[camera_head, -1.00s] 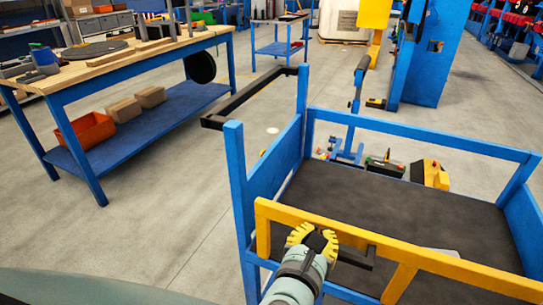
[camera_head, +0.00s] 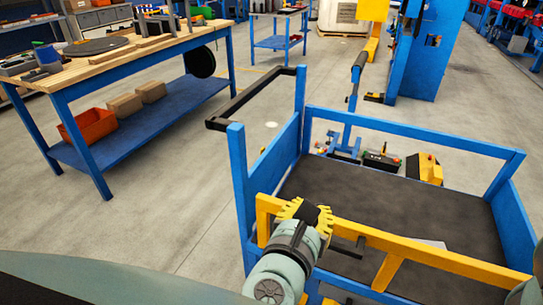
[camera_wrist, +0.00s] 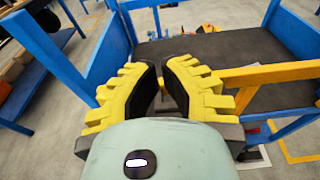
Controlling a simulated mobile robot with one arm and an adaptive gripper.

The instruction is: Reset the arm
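My gripper (camera_head: 306,209) has yellow toothed fingers and stands at the yellow front rail (camera_head: 400,249) of a blue cart (camera_head: 237,185). In the wrist view my gripper (camera_wrist: 161,78) has its two fingers apart with a gap between them, and nothing shows held in it. The yellow rail (camera_wrist: 262,73) runs behind the fingers to the right there. Whether the fingers touch the rail cannot be told.
The cart's dark deck (camera_head: 400,210) holds a pale flat piece at its front. A wooden-topped workbench (camera_head: 140,53) with an orange bin (camera_head: 88,126) stands at left. A blue machine (camera_head: 415,60) stands behind. Grey floor between bench and cart is clear.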

